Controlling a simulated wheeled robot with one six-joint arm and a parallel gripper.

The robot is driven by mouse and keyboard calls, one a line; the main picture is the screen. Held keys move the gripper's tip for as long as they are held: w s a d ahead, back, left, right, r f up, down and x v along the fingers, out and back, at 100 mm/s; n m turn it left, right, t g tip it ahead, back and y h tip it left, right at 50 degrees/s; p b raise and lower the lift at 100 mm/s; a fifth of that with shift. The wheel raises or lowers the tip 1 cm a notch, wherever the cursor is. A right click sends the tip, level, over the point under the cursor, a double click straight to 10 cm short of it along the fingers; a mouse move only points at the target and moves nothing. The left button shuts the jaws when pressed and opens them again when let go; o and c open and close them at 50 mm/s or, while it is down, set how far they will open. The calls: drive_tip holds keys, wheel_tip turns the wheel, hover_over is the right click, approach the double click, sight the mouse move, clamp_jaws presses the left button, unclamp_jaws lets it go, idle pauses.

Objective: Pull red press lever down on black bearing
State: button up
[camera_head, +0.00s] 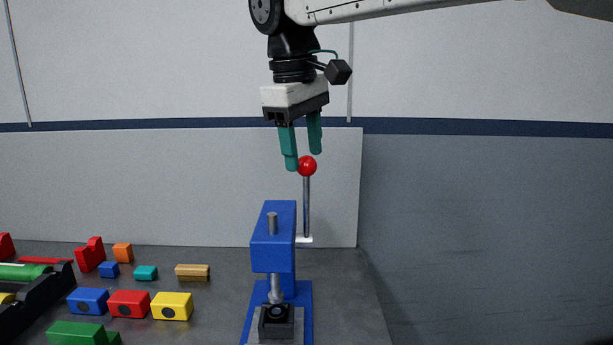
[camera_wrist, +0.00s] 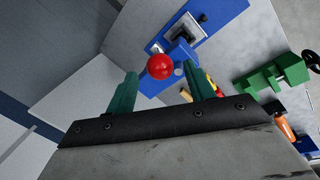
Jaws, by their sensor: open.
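The press lever's red ball knob (camera_head: 307,166) tops a thin upright metal rod (camera_head: 306,205) beside the blue press (camera_head: 272,245). The black bearing (camera_head: 276,318) sits on the press base under the metal ram (camera_head: 275,288). My gripper (camera_head: 303,162), with teal fingers, is open and points down at about the knob's height. In the head view one finger is just left of the knob and the other above it; whether they touch is unclear. In the wrist view the red knob (camera_wrist: 160,67) appears beyond and between the fingertips (camera_wrist: 163,82), with nothing held.
Coloured blocks, such as a yellow one (camera_head: 172,306) and a red one (camera_head: 129,303), lie on the grey table (camera_head: 215,327) left of the press. A black rack (camera_head: 35,302) is at far left. A pale panel (camera_head: 180,185) stands behind. The table right of the press is clear.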

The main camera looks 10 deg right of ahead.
sight(307, 176)
drive_tip(key=f, duration=0.3)
drive_tip(key=d+f, duration=0.1)
drive_tip(key=f, duration=0.1)
drive_tip(key=shift+w+f, duration=0.25)
drive_tip(key=shift+w, duration=0.1)
drive_tip(key=shift+a, duration=0.1)
drive_tip(key=shift+s, duration=0.1)
clamp_jaws()
